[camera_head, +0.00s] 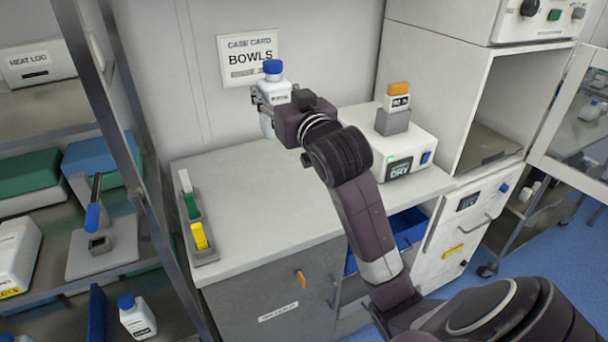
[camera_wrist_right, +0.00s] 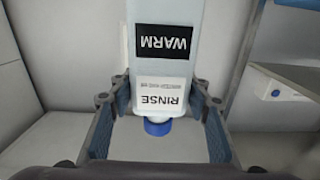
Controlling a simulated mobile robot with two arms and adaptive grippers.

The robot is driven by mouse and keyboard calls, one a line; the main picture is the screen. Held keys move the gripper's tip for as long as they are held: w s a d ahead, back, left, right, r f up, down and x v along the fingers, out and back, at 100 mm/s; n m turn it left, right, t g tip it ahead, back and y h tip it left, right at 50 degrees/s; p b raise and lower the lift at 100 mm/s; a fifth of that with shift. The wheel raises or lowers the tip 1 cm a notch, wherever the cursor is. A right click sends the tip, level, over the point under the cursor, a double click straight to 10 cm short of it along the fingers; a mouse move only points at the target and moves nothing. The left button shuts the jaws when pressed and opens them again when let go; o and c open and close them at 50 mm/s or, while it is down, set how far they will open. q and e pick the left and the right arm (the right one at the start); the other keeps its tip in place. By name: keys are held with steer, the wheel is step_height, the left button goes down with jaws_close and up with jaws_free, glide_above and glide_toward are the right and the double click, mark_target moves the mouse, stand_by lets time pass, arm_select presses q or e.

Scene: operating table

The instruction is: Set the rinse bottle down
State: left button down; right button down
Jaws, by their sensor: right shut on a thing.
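The rinse bottle (camera_head: 267,125) is white with a blue cap and stands upright in the head view, in front of the wall card. My right gripper (camera_head: 273,98) is shut on its upper part. In the right wrist view the bottle (camera_wrist_right: 163,67) shows between the two fingers, with upside-down labels reading WARM and RINSE. The counter (camera_head: 255,190) is below the bottle. Whether the bottle's base touches it I cannot tell; my gripper and arm hide part of the bottle. My left gripper is not in view.
A grey holder (camera_head: 205,255) with coloured tabs lies along the counter's left edge. A white DRY unit (camera_head: 420,150) stands right of my arm. The counter's middle is clear. Another blue-capped bottle (camera_head: 137,318) is on the left shelf. A CASE CARD BOWLS sign (camera_head: 250,58) is on the wall.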

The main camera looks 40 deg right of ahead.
step_height(320, 180, down, 19)
steer(key=b, duration=0.2)
steer(key=shift+f, duration=0.15)
steer(key=shift+s+f, duration=0.1)
steer(key=c, duration=1.1)
jaws_free()
steer(key=shift+f, duration=0.1)
steer(key=shift+o, duration=0.3)
